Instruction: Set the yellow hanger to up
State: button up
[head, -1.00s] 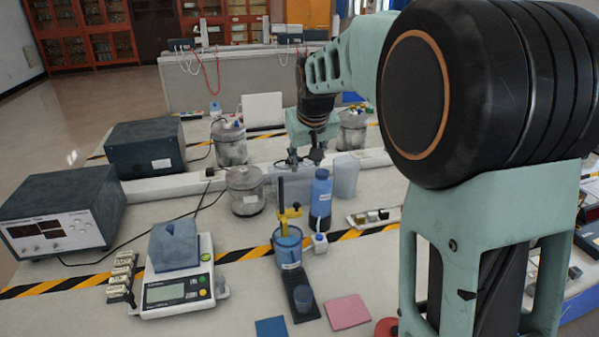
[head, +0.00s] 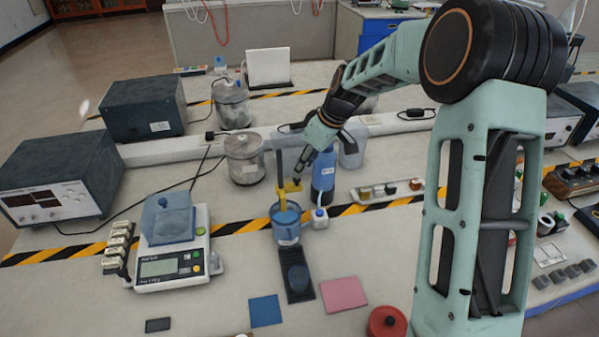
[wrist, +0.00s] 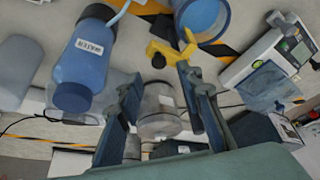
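The yellow hanger (head: 291,187) sits on a dark upright rod (head: 280,162) above a blue container (head: 286,232). In the wrist view the yellow hanger (wrist: 172,52) lies just beyond the fingertips, near the right finger, and the blue container (wrist: 203,18) is above it. My gripper (head: 298,176) is close to the hanger, on its far right side in the head view. In the wrist view my gripper (wrist: 156,76) has its two fingers spread, with nothing held between them. Whether a finger touches the hanger I cannot tell.
A blue water bottle (head: 323,176) stands close on the right of the hanger. A metal-lidded jar (head: 245,160) is behind left. A scale (head: 172,264) with a blue box stands at left.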

jog(key=x, duration=0.5)
grip_shut()
dwell(0.3)
